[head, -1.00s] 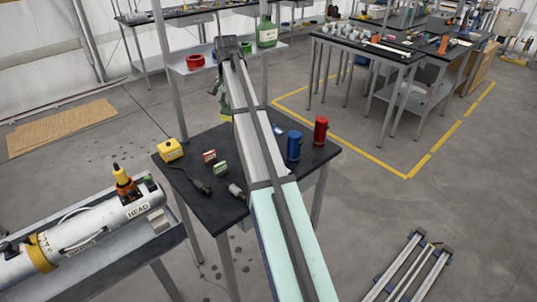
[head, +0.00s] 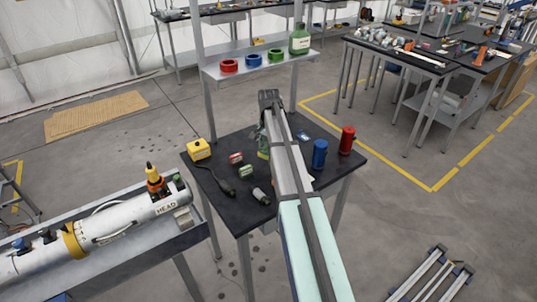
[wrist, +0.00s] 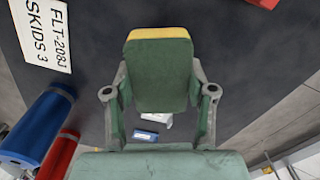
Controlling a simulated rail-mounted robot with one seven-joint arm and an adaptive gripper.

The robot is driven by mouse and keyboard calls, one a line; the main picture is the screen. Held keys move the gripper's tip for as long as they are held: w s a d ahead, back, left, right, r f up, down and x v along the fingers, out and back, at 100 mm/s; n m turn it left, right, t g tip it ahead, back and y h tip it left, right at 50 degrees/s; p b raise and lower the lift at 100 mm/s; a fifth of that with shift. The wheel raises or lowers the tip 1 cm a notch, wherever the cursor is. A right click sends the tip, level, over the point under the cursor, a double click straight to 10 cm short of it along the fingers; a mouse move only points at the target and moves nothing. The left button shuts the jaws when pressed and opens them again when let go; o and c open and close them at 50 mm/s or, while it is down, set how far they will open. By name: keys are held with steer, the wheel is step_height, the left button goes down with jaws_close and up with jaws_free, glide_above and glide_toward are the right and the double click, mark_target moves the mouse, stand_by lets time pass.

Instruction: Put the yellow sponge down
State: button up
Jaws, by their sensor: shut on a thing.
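The yellow sponge (wrist: 158,70) shows in the wrist view as a block with a broad green face and a yellow edge along its top. My gripper (wrist: 160,97) is shut on it, with one grey finger on each side. Dark surface shows behind it; I cannot tell whether the sponge touches that surface. In the head view my arm reaches over the black table (head: 225,215). My arm mostly hides the gripper there, with a green part (head: 263,145) showing beside it.
A blue cylinder (head: 319,154) and a red cylinder (head: 346,141) stand right of my arm. A yellow box (head: 199,149), small red and green blocks and a cable connector (head: 227,187) lie left. A shelf with tape rolls (head: 252,61) rises behind. A white label card (wrist: 45,32) shows in the wrist view.

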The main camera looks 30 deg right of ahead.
mark_target(268, 162)
steer(key=shift+f+p, duration=0.55)
steer(key=shift+f, duration=1.7)
steer(key=o, duration=1.2)
steer(key=shift+f, duration=0.1)
step_height(268, 162, up, 12)
steer(key=b, duration=0.3)
steer(key=shift+b, duration=0.4)
steer(key=shift+d, duration=0.15)
